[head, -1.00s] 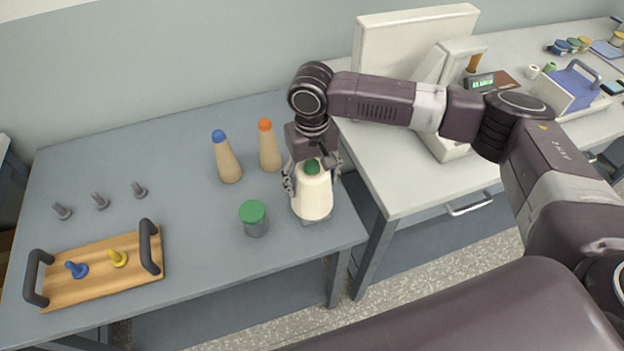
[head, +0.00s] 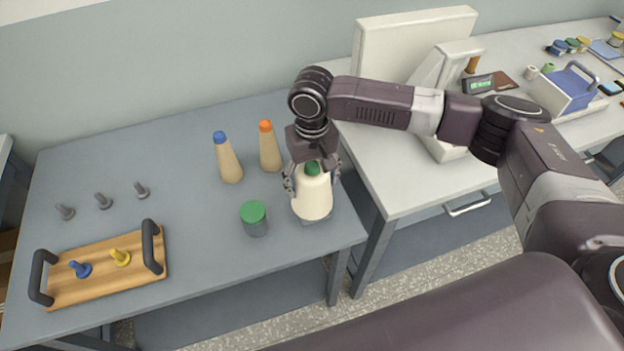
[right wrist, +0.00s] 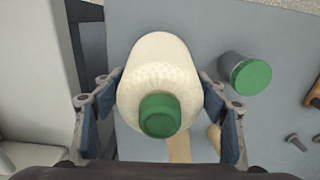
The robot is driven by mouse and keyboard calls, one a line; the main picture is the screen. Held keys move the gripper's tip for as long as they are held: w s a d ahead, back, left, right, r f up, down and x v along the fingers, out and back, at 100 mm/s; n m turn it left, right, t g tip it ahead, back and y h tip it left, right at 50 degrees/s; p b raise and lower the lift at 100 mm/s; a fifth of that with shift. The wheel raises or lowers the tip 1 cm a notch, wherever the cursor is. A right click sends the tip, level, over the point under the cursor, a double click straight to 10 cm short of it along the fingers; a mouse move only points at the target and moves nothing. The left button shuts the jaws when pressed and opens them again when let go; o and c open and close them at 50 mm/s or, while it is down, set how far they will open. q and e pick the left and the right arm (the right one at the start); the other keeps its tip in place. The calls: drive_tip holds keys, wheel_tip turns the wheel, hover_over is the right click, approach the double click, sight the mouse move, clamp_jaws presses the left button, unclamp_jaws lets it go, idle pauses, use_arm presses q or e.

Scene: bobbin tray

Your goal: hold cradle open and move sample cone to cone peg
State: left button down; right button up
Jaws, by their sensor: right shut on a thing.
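The sample cone, a cream cone with a green tip (head: 312,198), stands upright at the right front of the grey-blue table. A grey base, perhaps the cradle (head: 316,219), shows just below it; most of it is hidden by the cone. My right gripper (head: 314,180) comes from above and is shut on the cone, with a finger on each side. In the right wrist view the cone (right wrist: 158,65) sits between the blue finger pads. Three grey pegs (head: 103,201) stand at the table's left; I cannot tell which is the cone peg. My left gripper is not in view.
A grey jar with a green lid (head: 254,219) stands close left of the cone. Tan cones with blue (head: 228,163) and orange (head: 269,150) tips stand behind. A wooden tray (head: 100,290) with black handles lies front left. The table's middle is clear.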

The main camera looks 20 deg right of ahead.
sight(312, 164)
drive_tip(key=shift+f, duration=1)
drive_tip(key=o, duration=1.5)
wheel_tip(312, 164, up, 12)
drive_tip(key=shift+r, duration=0.1)
